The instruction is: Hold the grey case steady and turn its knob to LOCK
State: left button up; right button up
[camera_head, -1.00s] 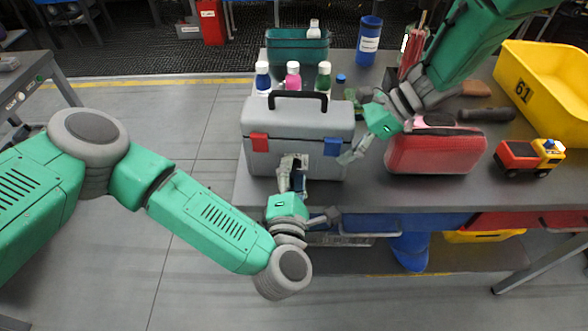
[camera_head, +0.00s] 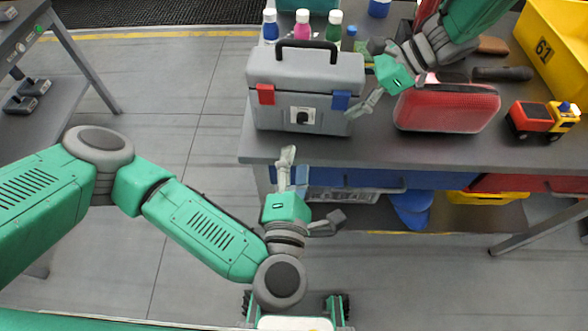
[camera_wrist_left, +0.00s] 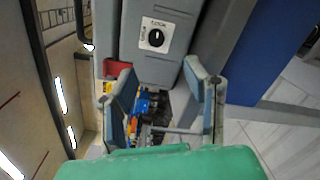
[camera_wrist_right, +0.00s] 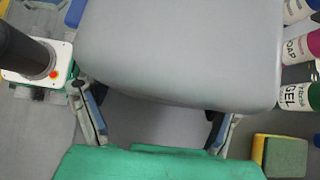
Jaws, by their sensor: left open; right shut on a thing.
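The grey case (camera_head: 262,104) stands upright on the workbench, with a black handle, a red latch and a blue latch. Its black knob (camera_head: 302,116) sits on a white plate on the front. My left gripper (camera_head: 293,160) is open and empty, below and in front of the knob, apart from the case. My right gripper (camera_head: 364,80) is shut on the case's right end. The right wrist view shows the grey case (camera_wrist_right: 180,50) between its fingers.
A red case (camera_head: 447,108) lies just right of my right gripper, with a toy truck (camera_head: 540,120) beyond it. Several bottles (camera_head: 304,26) stand behind the grey case. A yellow bin (camera_head: 560,50) is at the far right. Floor is clear left of the bench.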

jog(key=shift+r, duration=0.1)
pick_arm(q)
jog(key=shift+s+a, duration=0.1)
jog(key=shift+s, duration=0.9)
pick_arm(e)
jog(key=o, duration=1.7)
jog(key=shift+d, duration=0.1)
